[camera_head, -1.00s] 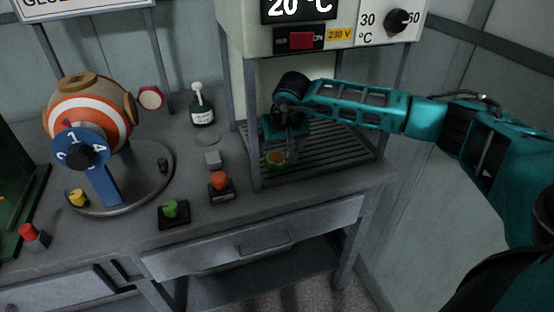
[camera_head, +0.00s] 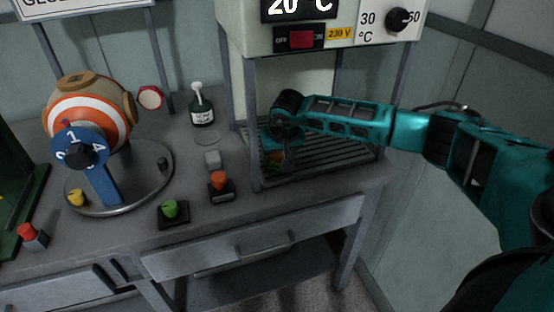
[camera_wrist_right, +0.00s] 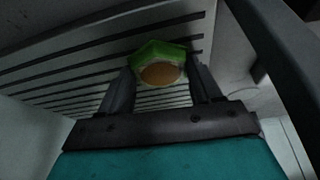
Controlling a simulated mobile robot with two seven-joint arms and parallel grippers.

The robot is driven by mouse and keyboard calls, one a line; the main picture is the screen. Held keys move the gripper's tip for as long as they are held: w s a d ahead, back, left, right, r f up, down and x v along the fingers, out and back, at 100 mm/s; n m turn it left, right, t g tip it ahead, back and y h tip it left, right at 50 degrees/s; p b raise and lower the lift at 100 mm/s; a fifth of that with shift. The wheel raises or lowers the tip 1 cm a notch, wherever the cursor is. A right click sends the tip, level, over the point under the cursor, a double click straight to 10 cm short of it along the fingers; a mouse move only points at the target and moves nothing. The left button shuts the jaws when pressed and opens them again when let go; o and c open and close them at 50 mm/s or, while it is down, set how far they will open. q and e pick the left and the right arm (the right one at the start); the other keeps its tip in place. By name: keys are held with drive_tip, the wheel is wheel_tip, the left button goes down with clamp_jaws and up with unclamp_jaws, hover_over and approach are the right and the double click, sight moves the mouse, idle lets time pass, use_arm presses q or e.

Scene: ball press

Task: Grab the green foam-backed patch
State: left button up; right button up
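The green patch (camera_wrist_right: 150,51) shows in the right wrist view as a green hexagonal piece with an orange-brown round face, at the slatted rack. In the head view the patch (camera_head: 276,157) lies on the rack inside the press frame, partly hidden by my right gripper. My right gripper (camera_head: 283,160) points down over it. In the right wrist view the fingers of the gripper (camera_wrist_right: 162,72) are spread, with the patch framed between their tips. I cannot tell whether they touch it. My left gripper is not in view.
The slatted rack (camera_head: 335,150) sits between grey posts (camera_head: 252,130) under the heater box (camera_head: 340,25). Left of it are an orange-knobbed block (camera_head: 220,182), a green-knobbed block (camera_head: 171,210), a glue bottle (camera_head: 202,108) and a striped ball (camera_head: 88,112) on a round stand.

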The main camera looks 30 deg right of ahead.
drive_tip(key=c, duration=0.5)
drive_tip(key=shift+o, duration=0.2)
drive_tip(key=shift+r, duration=0.15)
